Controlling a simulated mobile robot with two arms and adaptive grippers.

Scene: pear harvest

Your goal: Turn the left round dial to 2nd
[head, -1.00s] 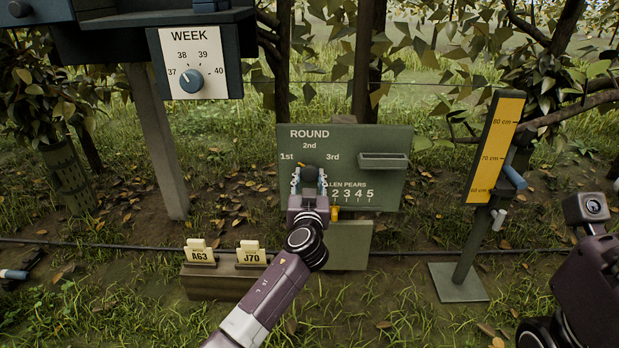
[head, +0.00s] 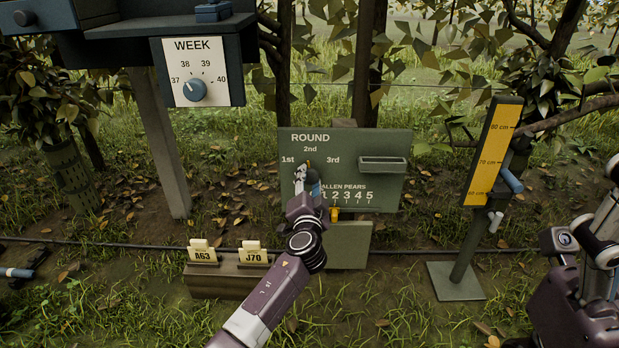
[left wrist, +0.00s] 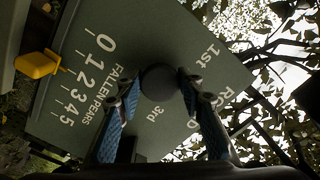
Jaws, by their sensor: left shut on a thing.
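The green ROUND board (head: 390,193) stands ahead, with 1st, 2nd and 3rd printed around its left dial. The dark round dial (left wrist: 159,82) sits between the fingers of my left gripper (head: 309,177) in the left wrist view. The gripper is shut on the dial, with one blue-padded finger on each side, and is rolled at a slant. In the head view the gripper hides most of the dial. I cannot tell which mark it points at. My right arm shows at the right edge, but its fingers are not seen.
A yellow slider (head: 334,213) sits at the FALLEN PEARS scale beside my left gripper. A WEEK dial (head: 194,90) is at upper left. A wooden holder (head: 225,283) with tags stands below left. A yellow height gauge (head: 493,150) stands at right.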

